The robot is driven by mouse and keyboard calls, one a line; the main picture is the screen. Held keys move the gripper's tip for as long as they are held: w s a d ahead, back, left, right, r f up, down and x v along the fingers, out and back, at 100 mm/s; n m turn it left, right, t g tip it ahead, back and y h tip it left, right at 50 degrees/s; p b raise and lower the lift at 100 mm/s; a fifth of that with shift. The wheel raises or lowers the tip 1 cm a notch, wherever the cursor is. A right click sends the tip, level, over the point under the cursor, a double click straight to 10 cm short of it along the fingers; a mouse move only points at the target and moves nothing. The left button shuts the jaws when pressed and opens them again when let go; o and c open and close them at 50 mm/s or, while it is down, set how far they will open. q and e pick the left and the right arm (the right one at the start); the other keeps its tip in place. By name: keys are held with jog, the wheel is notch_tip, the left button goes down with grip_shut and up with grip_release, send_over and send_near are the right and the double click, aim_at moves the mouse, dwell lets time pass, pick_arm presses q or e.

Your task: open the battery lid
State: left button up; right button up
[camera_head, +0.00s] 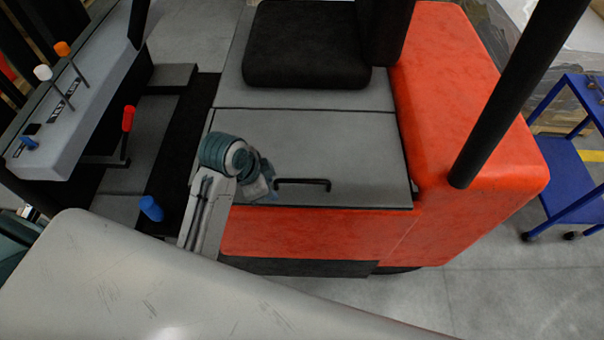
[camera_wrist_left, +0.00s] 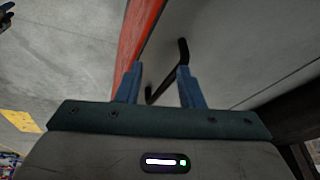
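The battery lid (camera_head: 330,145) is a flat grey panel in front of the black seat, and it lies closed. Its black bar handle (camera_head: 303,182) is near the lid's front edge. My left gripper (camera_head: 268,182) is just left of the handle in the head view. In the left wrist view, the blue fingers of the left gripper (camera_wrist_left: 158,75) are apart.
The orange truck body (camera_head: 470,140) rises right of the lid, with a black post (camera_head: 515,95) before it. A lever console (camera_head: 75,105) stands at left, and a blue cart (camera_head: 575,170) at far right. Grey floor (camera_head: 480,290) is clear in front.

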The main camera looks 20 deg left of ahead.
aim_at(302, 180)
pick_arm(q)
jog(key=w+d+r+m+h, duration=0.1)
jog(key=w+d+r+m, duration=0.1)
jog(key=w+r+m, duration=0.3)
jog(key=shift+n, duration=0.3)
jog(key=x, duration=0.2)
jog(key=s+p+x, duration=0.1)
jog(key=x, duration=0.5)
jog(key=shift+s+d+f, duration=0.1)
jog(key=shift+s+d, duration=0.05)
jog(key=shift+d, duration=0.25)
jog(key=shift+d+f, duration=0.1)
jog(key=shift+f, duration=0.25)
grip_shut()
